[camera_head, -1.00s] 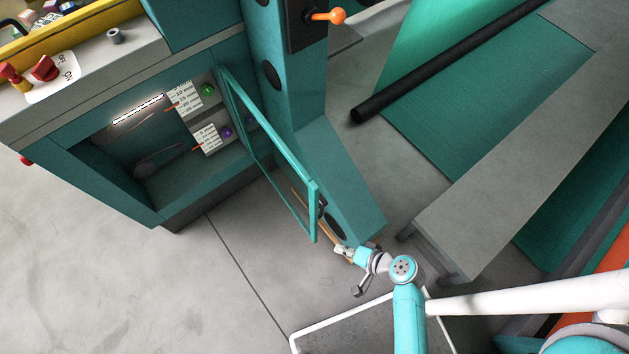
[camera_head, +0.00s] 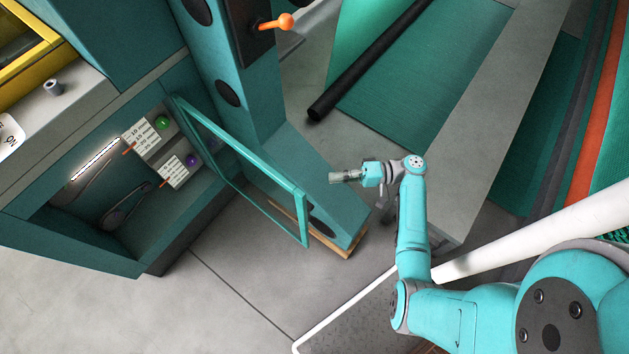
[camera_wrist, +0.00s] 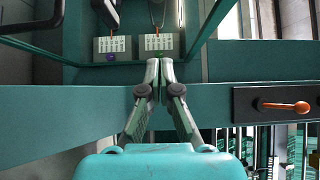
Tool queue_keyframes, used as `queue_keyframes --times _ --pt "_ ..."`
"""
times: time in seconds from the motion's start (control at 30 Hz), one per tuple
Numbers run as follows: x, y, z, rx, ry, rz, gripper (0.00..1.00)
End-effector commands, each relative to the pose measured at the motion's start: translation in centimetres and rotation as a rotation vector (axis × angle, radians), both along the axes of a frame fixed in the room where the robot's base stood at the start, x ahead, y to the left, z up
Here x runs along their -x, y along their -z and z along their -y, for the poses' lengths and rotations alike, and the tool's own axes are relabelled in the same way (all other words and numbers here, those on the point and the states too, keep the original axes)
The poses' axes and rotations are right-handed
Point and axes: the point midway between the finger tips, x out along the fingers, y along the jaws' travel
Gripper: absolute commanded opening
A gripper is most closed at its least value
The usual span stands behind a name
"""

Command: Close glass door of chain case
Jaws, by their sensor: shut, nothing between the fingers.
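The chain case (camera_head: 110,262) is a teal cabinet at the left in the head view, with its front open. Its glass door (camera_head: 250,157), a teal frame around clear glass, stands swung out to the right. My gripper (camera_head: 332,177) is shut and empty, to the right of the door's outer end and apart from it in the picture. In the wrist view my gripper (camera_wrist: 153,64) points toward the case, with its closed fingertips just below the labelled cards. A teal bar (camera_wrist: 208,28) at the upper right there may be the door frame.
Inside the case are a lit strip, white cards (camera_head: 178,170) and chain parts. Grey floor (camera_head: 215,310) is clear in front.

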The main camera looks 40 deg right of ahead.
Motion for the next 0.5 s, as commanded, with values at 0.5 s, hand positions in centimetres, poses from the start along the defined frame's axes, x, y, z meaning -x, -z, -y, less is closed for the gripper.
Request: queue_keyframes --times 0.5 --pt "-4.3 0.0 -7.9 0.001 -0.004 -0.002 0.0"
